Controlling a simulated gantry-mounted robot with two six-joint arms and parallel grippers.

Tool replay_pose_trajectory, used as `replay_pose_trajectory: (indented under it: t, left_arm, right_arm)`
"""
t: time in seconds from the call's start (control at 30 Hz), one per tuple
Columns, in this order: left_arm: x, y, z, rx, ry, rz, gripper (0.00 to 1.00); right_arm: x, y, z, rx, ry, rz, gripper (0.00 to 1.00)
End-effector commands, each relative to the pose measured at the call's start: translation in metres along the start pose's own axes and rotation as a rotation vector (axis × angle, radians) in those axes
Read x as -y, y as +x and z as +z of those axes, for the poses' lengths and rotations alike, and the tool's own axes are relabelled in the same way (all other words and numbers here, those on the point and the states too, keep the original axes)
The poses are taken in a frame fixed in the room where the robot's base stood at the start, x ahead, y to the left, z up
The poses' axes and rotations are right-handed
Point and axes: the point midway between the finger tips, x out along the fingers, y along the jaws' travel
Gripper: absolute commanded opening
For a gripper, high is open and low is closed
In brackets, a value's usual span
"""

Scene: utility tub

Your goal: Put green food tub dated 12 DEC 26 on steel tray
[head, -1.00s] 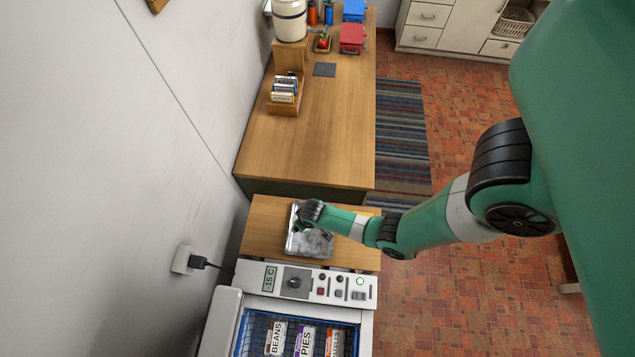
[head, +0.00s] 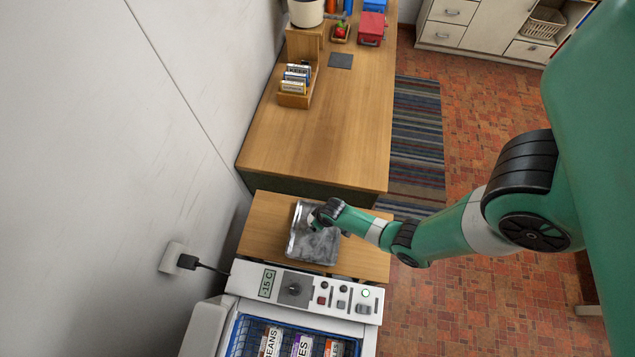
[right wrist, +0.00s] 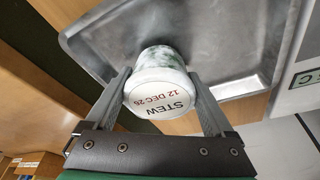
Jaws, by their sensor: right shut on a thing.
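The steel tray (head: 303,250) lies on a wooden board behind the freezer's control panel. It also shows in the right wrist view (right wrist: 225,50). My right gripper (head: 317,218) is over the far part of the tray. In the right wrist view my right gripper (right wrist: 162,90) is shut on the food tub (right wrist: 158,62), with a finger on each side. The tub has frosty green-white sides and a white lid reading STEW, 12 DEC 26. Its far end is close to the tray surface; I cannot tell whether it touches. My left gripper is out of view.
The open freezer holds a blue wire basket (head: 237,335) with several labelled packs. Its control panel (head: 310,290) reads -15 C. The worktop (head: 325,130) beyond carries a wooden rack (head: 296,85) and a red box (head: 371,28). A wall stands at the left.

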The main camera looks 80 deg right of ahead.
Motion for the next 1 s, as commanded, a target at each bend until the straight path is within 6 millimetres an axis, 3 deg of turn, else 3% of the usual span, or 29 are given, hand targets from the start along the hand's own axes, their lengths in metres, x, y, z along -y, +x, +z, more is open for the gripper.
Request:
replay_pose_trajectory:
  t: [0.03,0.4,0.43,0.5,0.77,0.87,1.0]
  left_arm:
    - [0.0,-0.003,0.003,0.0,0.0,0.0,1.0]
    - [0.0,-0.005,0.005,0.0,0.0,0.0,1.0]
    - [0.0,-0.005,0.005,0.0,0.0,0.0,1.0]
    - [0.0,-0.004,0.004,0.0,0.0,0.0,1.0]
    - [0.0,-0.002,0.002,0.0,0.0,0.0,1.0]
    - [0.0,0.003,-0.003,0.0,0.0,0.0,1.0]
    - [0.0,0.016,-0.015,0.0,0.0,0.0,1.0]
  right_arm:
    - [0.0,0.007,0.001,-0.001,0.0,0.0,0.16]
    - [0.0,0.011,0.002,-0.003,0.0,0.0,0.16]
    - [0.0,0.011,0.002,-0.002,0.0,0.0,0.89]
    - [0.0,0.01,0.002,-0.002,0.0,0.0,1.0]
    - [0.0,0.007,0.001,-0.002,0.0,0.0,1.0]
    - [0.0,-0.004,0.001,-0.002,0.0,0.0,1.0]
    - [0.0,-0.034,0.0,-0.003,0.0,0.0,1.0]
